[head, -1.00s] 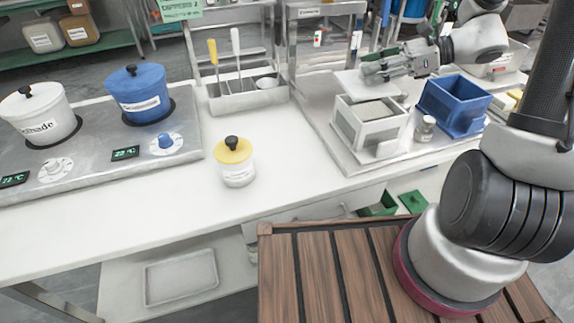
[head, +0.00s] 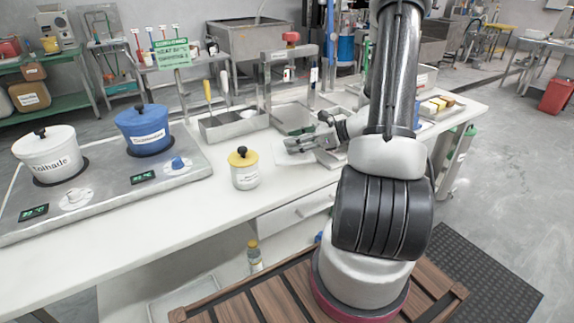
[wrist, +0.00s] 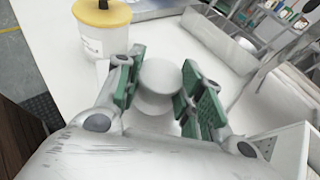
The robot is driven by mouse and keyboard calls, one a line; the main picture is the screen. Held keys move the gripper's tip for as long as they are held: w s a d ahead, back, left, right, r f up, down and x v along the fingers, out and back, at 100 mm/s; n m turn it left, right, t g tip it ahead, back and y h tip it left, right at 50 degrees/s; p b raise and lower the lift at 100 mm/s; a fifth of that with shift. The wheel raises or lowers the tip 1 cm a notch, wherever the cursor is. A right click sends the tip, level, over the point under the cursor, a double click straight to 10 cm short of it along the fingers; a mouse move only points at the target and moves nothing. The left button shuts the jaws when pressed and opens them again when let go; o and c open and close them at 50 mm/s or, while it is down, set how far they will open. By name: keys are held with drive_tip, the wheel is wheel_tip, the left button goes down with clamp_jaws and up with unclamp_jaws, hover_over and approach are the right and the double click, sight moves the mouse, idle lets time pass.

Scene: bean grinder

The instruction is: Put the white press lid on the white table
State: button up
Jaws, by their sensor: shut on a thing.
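My gripper (head: 292,145) is shut on the white press lid (head: 277,157). In the wrist view, the lid's round knob (wrist: 160,77) sits between the green-padded fingers of my gripper (wrist: 162,88). In the head view, the lid is over the bare white table (head: 215,195), right of the yellow-lidded jar. White on white makes it hard to tell whether the lid touches the table. The white press (head: 333,158) is mostly hidden behind my arm in the head view. Its edge seems to show at the lower right of the wrist view (wrist: 290,150).
The yellow-lidded jar (head: 245,175) stands close to the lid; it also shows in the wrist view (wrist: 103,30). A hob with a white pot (head: 50,157) and a blue pot (head: 145,133) is at left. A metal utensil holder (head: 233,125) stands behind the jar.

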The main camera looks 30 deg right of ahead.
drive_tip(key=shift+f, duration=2.9)
drive_tip(key=o, duration=1.1)
drive_tip(key=shift+f, duration=0.15)
